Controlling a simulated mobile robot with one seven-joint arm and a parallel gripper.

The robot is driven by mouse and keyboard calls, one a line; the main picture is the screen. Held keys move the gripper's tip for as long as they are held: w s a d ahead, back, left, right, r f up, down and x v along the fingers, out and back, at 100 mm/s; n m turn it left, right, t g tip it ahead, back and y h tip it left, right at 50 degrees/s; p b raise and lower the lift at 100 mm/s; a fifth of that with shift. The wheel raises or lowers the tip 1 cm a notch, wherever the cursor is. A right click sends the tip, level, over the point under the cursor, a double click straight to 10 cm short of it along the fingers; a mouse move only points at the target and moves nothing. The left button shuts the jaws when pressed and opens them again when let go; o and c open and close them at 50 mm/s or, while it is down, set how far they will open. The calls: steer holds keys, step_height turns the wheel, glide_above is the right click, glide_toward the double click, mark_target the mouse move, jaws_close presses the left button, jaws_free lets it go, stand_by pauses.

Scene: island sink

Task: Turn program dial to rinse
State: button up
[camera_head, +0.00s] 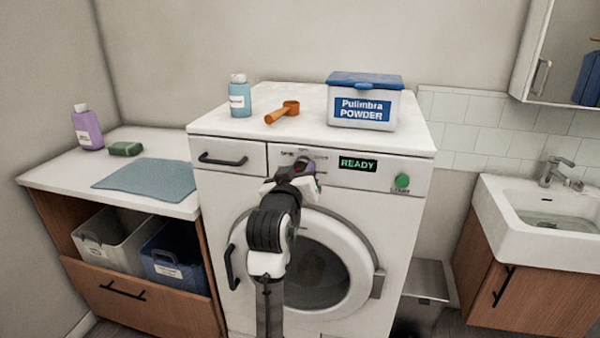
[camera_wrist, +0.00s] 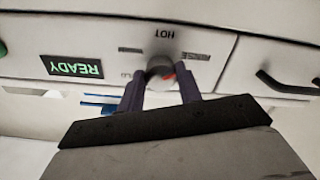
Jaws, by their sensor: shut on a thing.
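The program dial (camera_head: 304,164) is a grey round knob on the washing machine's front panel, left of the green READY display (camera_head: 357,164). In the wrist view, which is upside down, the dial (camera_wrist: 160,67) shows a red mark toward the lower right. Faint labels surround it; one reads HOT, and the others are too blurred to read surely. My gripper (camera_head: 298,178) reaches the panel from the front and hides part of the dial in the head view. In the wrist view its two dark fingers (camera_wrist: 161,82) stand on either side of the dial, shut on it.
The washing machine (camera_head: 213,235) has a drawer handle left of the dial and a green button (camera_head: 402,181) on the right. A sink (camera_head: 545,210) is at right.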

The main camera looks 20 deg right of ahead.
stand_by(0.3)
steer(key=o, duration=1)
steer(key=shift+s, duration=0.1)
steer(key=b+v, duration=0.2)
steer(key=v, duration=1.1)
steer(key=shift+s+a+b, duration=0.25)
steer(key=shift+b, duration=0.15)
